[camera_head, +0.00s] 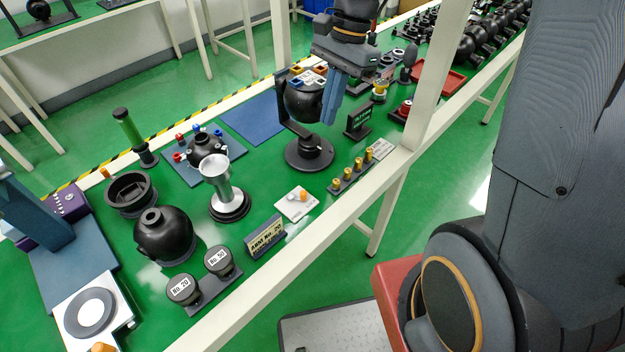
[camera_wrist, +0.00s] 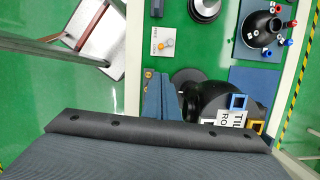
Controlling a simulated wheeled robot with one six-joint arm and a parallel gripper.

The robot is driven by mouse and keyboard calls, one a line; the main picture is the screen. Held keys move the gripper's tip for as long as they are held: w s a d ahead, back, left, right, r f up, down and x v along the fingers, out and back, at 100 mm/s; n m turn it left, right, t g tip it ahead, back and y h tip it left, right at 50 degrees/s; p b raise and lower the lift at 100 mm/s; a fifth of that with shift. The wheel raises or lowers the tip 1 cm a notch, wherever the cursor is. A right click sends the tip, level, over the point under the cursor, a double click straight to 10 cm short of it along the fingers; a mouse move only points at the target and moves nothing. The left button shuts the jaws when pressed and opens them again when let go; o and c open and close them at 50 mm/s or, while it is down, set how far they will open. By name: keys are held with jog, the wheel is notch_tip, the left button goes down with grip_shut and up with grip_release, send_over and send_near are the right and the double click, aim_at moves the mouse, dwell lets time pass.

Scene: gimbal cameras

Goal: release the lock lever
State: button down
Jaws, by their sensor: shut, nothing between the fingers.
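A black gimbal camera (camera_head: 303,103) hangs in a forked stand on a round black base (camera_head: 310,152). Its top carries small blue, yellow and white square pieces; the wrist view shows a blue one (camera_wrist: 238,101), a yellow one (camera_wrist: 230,126) and a partly hidden white label with letters like "TILT" (camera_wrist: 228,117). In the wrist view the fingers (camera_wrist: 160,76) are together, left of the ball; contact is unclear.
A green sign (camera_head: 359,118) and a row of brass pieces (camera_head: 352,175) stand near the front edge. A blue mat (camera_head: 255,118) lies bare behind the gimbal. A silver-topped stand (camera_head: 224,185) and a black ball (camera_head: 165,235) are to the left. A white frame post (camera_head: 436,75) rises at right.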

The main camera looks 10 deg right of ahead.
jog(key=p+x, duration=0.3)
jog(key=x, duration=1.7)
jog(key=shift+s+a, duration=0.1)
jog(key=shift+a, duration=0.05)
